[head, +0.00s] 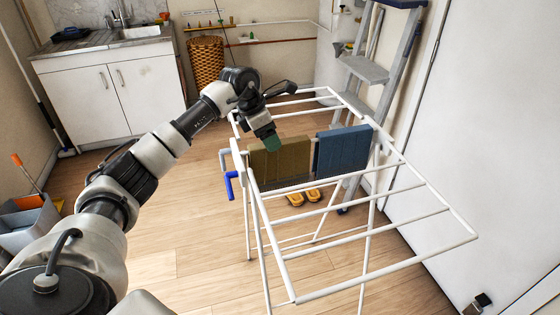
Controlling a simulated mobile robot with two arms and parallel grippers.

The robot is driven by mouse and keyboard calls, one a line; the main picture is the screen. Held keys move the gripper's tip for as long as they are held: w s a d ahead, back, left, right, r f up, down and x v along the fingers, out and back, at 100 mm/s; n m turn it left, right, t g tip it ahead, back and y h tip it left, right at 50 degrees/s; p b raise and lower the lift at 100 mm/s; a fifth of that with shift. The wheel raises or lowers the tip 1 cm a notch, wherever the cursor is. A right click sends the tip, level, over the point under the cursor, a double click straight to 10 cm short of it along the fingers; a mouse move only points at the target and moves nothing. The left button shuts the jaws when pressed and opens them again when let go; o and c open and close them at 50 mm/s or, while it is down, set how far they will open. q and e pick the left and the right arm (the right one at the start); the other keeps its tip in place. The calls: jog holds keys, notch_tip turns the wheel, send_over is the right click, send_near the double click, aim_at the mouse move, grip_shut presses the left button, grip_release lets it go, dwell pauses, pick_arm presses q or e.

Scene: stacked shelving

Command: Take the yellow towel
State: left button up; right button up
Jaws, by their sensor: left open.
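A dark yellow towel (281,163) hangs over the bars of a white drying rack (408,218). A blue towel (342,150) hangs right beside it on the same rack. My left gripper (270,140) is open and points down at the top left edge of the yellow towel. Its fingers are dark and small here, so I cannot tell whether they touch the cloth. My right gripper is not in view.
A stepladder (368,70) stands behind the rack by the wall. Orange slippers (304,197) lie on the floor under the rack. A sink cabinet (108,90) and a wicker basket (206,60) stand at the back.

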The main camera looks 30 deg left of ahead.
aim_at(279, 164)
pick_arm(q)
jog(key=shift+w+f, duration=0.15)
jog(key=shift+f, duration=0.2)
jog(key=shift+p+x, duration=0.45)
jog(key=shift+x, duration=1.7)
jog(key=shift+f, duration=0.15)
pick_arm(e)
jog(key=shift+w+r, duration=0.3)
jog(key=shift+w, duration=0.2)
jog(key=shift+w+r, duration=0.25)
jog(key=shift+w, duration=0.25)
pick_arm(q)
jog(key=shift+f, duration=0.2)
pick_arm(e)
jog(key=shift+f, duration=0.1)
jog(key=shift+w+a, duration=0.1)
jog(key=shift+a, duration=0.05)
pick_arm(q)
grip_shut()
